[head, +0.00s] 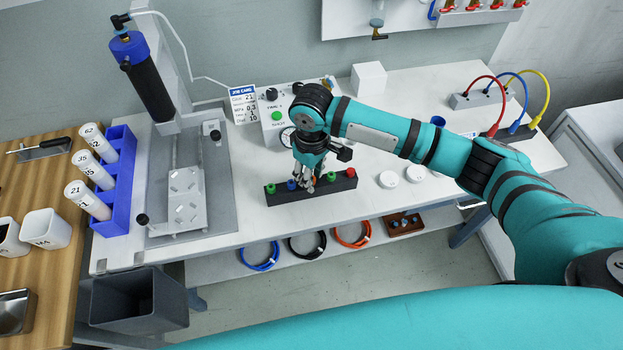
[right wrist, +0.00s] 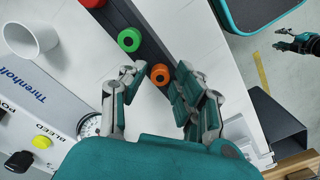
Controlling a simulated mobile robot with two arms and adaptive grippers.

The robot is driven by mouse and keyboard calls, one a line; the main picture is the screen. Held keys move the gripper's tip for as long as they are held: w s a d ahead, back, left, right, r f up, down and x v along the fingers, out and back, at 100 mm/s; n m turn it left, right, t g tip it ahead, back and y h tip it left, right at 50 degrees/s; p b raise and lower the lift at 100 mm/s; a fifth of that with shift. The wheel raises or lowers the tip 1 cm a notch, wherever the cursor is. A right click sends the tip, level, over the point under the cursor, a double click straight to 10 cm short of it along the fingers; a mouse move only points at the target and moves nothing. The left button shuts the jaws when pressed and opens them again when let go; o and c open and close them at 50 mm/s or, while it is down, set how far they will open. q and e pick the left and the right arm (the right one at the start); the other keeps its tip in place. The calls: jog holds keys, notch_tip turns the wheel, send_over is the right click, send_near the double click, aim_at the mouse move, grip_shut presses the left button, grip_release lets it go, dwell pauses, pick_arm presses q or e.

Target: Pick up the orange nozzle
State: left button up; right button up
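The orange nozzle (right wrist: 160,74) sits in the black rack (right wrist: 138,42) in the right wrist view. My right gripper (right wrist: 156,82) is open there, with one finger on each side of the nozzle; I cannot tell whether they touch it. In the head view my right gripper (head: 308,184) points down over the middle of the rack (head: 285,196) and hides the orange nozzle. My left gripper (right wrist: 283,39) shows small at the right wrist view's upper right, its fingers apart and empty, away from the rack.
Beside the gripper in the rack are a blue nozzle (head: 292,185) and a green nozzle (head: 331,177). Another green nozzle (head: 270,188) and a red one (head: 350,172) are at the ends. The control box (head: 275,115) stands close behind.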

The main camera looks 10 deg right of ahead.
jog(key=shift+f, duration=0.15)
jog(key=c, duration=0.5)
